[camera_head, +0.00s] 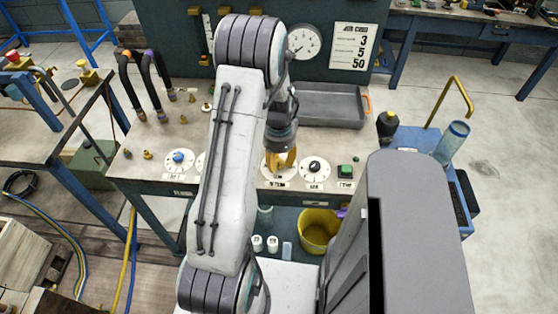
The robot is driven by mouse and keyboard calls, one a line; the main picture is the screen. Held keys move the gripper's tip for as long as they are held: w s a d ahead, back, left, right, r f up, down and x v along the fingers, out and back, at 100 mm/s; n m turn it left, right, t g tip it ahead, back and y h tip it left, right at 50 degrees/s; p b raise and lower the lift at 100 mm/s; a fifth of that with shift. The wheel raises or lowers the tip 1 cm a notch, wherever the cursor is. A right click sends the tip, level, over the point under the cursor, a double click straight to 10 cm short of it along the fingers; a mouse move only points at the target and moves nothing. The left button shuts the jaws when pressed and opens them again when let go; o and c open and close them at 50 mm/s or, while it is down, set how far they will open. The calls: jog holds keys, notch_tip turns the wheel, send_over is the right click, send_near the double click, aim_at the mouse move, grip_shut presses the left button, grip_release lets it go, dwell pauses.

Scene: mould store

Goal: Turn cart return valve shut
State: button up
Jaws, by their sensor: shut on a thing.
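The cart return valve (268,171) is on the front part of the bench panel, its pale round dial showing around my fingers. A small label below it is too blurred to read surely. My gripper (281,168), with orange-yellow fingers, points down over the dial and is shut on the valve's handle. The fingers hide the handle, so its angle cannot be told. My arm covers the panel just left of it.
A black-knobbed dial (315,167) and a green button (346,171) sit close on the right. A blue-knobbed dial (179,158) is left of my arm. A grey tray (330,105) lies behind; a yellow bucket (317,232) stands below. Black hoses (157,75) rise at left.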

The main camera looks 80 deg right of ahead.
grip_shut()
jog(key=shift+f+n+b, duration=0.1)
jog(key=shift+n+b, duration=0.2)
jog(key=n+b, duration=0.1)
jog(key=n, duration=0.1)
jog(key=shift+f+n+b, duration=0.1)
jog(key=shift+n+b, duration=0.3)
jog(key=n+b, duration=0.2)
jog(key=n, duration=0.3)
jog(key=shift+n, duration=0.3)
jog(key=n+b, duration=0.2)
jog(key=n, duration=0.2)
jog(key=shift+a+n+b, duration=0.1)
jog(key=shift+n+b, duration=0.35)
jog(key=shift+n, duration=1.95)
